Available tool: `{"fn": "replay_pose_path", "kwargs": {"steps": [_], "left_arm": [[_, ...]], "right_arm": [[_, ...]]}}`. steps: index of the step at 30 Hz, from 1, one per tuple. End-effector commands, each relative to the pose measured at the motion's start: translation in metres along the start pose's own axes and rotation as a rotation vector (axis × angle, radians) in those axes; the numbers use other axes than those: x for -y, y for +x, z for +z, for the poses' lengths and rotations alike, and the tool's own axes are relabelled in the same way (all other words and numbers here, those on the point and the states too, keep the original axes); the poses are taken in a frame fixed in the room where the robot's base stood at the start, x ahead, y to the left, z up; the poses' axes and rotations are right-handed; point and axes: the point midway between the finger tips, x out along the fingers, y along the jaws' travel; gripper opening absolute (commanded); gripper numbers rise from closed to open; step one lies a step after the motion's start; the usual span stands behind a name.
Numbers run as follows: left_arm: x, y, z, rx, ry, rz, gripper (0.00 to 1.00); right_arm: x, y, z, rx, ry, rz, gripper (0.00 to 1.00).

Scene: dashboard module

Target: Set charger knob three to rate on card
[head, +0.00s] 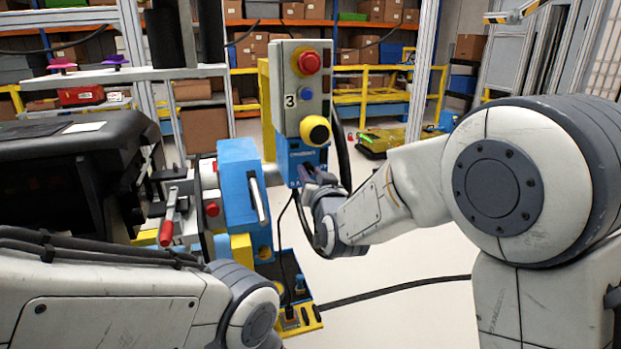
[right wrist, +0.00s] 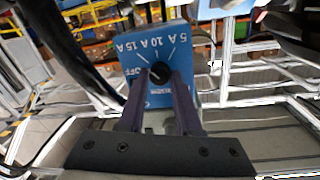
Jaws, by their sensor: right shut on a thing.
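The blue charger (head: 296,158) hangs below the grey control box marked 3 (head: 291,101). In the right wrist view its blue face (right wrist: 134,54) shows the marks 5 A, 10 A, 15 A and a partly covered OFF, turned in the picture. A black knob (right wrist: 160,69) sits below the marks. My right gripper (head: 309,177) is shut on this knob, with one finger on either side in the right wrist view (right wrist: 161,84). The knob's setting is too small to tell. A white sheet (head: 88,127) lies on the dark dashboard, with no readable print. My left gripper is out of view.
The control box carries a red button (head: 309,62), a blue button (head: 306,94) and a yellow-and-black knob (head: 315,130). A black cable (head: 395,291) crosses the floor.

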Motion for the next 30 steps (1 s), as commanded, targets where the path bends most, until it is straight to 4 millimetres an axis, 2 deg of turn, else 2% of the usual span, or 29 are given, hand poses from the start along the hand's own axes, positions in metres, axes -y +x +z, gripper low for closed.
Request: {"fn": "replay_pose_path", "kwargs": {"steps": [1,18,30], "left_arm": [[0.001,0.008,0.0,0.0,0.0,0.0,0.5],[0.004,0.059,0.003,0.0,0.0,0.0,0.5],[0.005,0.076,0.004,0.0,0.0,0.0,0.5]], "right_arm": [[-0.001,0.0,0.002,-0.001,0.033,0.0,0.0],[-0.001,0.0,0.001,0.036,0.489,0.005,0.0],[-0.001,0.0,-0.001,0.052,0.653,0.01,0.0]]}}
